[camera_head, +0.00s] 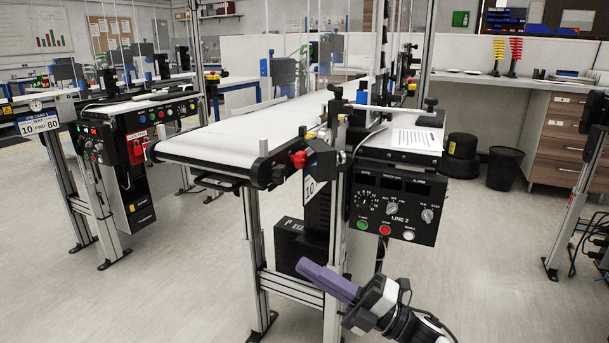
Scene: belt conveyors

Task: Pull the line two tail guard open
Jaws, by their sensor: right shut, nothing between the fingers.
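The line 2 conveyor (235,140) stands in the middle, with its white belt's tail end toward me. A dark bar like a handle (218,181) hangs under the left part of the tail end. I cannot tell for sure which part is the tail guard, or whether it is open. The control panel marked LINE 2 (394,207) is on the right of the conveyor. My right gripper (305,267), with purple fingers, is shut and empty. It shows low in front of the conveyor frame, below the panel and right of the dark bar. My left gripper is out of view.
A red knob (298,159) and a plate marked 10 (316,180) are at the conveyor's near right corner. A dark box (300,246) sits within the legs. Another conveyor with a panel (150,115) stands left. Floor between them is clear.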

